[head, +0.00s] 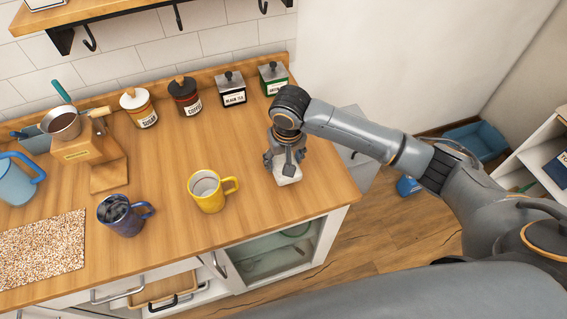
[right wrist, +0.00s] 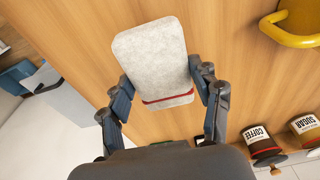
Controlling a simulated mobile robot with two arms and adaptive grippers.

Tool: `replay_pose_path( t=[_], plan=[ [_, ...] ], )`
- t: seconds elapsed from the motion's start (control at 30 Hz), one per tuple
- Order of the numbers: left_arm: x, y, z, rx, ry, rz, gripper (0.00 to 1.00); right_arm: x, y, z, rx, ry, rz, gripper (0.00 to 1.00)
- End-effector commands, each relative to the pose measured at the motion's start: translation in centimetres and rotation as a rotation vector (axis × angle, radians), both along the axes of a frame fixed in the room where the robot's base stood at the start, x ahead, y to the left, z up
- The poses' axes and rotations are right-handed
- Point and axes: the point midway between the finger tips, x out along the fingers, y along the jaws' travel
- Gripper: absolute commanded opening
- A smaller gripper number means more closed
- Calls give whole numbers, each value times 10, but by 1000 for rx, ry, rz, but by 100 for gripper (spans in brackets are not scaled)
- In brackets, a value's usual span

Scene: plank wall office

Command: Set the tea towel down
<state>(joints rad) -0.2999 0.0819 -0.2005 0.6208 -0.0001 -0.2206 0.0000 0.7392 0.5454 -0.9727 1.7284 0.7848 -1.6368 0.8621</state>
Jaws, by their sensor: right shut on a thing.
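The tea towel (head: 288,175) is a small folded pale grey-white cloth at the right end of the wooden counter. In the right wrist view the towel (right wrist: 153,58) shows a red stripe near the edge closest to my palm. My right gripper (head: 284,160) points down over the counter and is shut on the towel, one finger at each side (right wrist: 165,86). The towel is at or just above the counter top; I cannot tell whether it touches. The gripper hides part of it in the head view. My left gripper is not in view.
A yellow mug (head: 208,194) stands left of the towel, with a dark blue mug (head: 121,217) further left. Black tea (head: 231,91) and green (head: 273,79) canisters line the back. The counter's right edge (head: 352,188) is close. Bare wood lies between yellow mug and towel.

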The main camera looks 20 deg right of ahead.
Motion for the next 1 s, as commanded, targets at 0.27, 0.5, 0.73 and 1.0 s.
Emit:
replay_pose_path(
  t=[0.27,0.5,0.73,1.0],
  plan=[
    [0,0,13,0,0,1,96,8,-2,-26,-3,2,0,34],
    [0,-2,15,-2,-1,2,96,8,-1,-41,0,-2,1,34],
    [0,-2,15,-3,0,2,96,8,-1,-43,0,0,0,34],
    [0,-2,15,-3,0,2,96,8,-1,-43,0,-1,0,86]
  ],
)
